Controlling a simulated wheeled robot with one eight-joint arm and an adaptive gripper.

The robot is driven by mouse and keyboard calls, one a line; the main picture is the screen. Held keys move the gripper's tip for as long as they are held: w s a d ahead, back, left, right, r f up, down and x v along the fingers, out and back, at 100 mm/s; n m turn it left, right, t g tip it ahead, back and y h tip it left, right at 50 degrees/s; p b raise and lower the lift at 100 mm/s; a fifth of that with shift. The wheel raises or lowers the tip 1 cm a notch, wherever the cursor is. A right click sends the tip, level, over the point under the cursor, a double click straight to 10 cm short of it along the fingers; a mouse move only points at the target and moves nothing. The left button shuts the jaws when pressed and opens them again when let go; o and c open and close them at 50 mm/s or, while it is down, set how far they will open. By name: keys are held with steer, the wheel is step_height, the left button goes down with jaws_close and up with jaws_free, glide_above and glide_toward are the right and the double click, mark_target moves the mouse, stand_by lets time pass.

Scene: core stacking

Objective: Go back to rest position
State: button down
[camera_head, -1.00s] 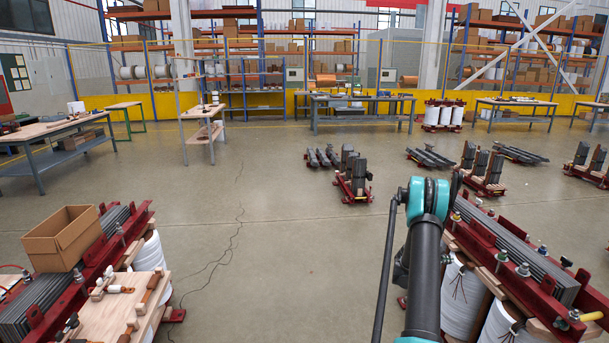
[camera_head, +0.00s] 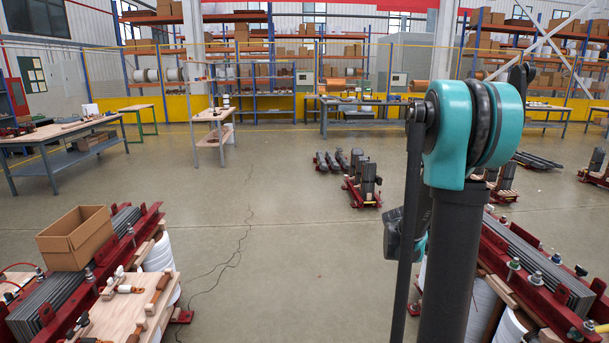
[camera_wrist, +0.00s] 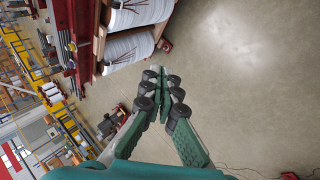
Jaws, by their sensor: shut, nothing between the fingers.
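My gripper (camera_wrist: 160,78) shows in the wrist view with its green-backed fingers drawn together at the tips. It is shut with nothing between the fingers. It hangs over bare floor, apart from the white coils (camera_wrist: 130,48) of a red-framed core at the upper left. In the head view my arm rises upright at the right, with its teal elbow joint high in the picture. The gripper itself cannot be made out in the head view. The right core (camera_head: 530,258) stands partly behind my arm, its grey laminations between red beams.
At the left stands another core (camera_head: 72,275) with a cardboard box (camera_head: 77,238) on it and a wooden board (camera_head: 125,308) with tools. Several core parts (camera_head: 362,187) lie on the floor farther back. Workbenches (camera_head: 62,145) stand beyond.

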steer(key=s+a+f+m+y, duration=0.1)
steer(key=s+a+m+y, duration=0.1)
steer(key=s+a, duration=0.7)
steer(key=s+a+f+m+y, duration=0.1)
steer(key=s+a+y, duration=0.3)
steer(key=s+a, duration=0.5)
steer(key=s+m, duration=0.1)
steer(key=s, duration=0.5)
steer(key=shift+s+a+m, duration=0.15)
steer(key=shift+a+m, duration=0.15)
steer(key=shift+a, duration=0.05)
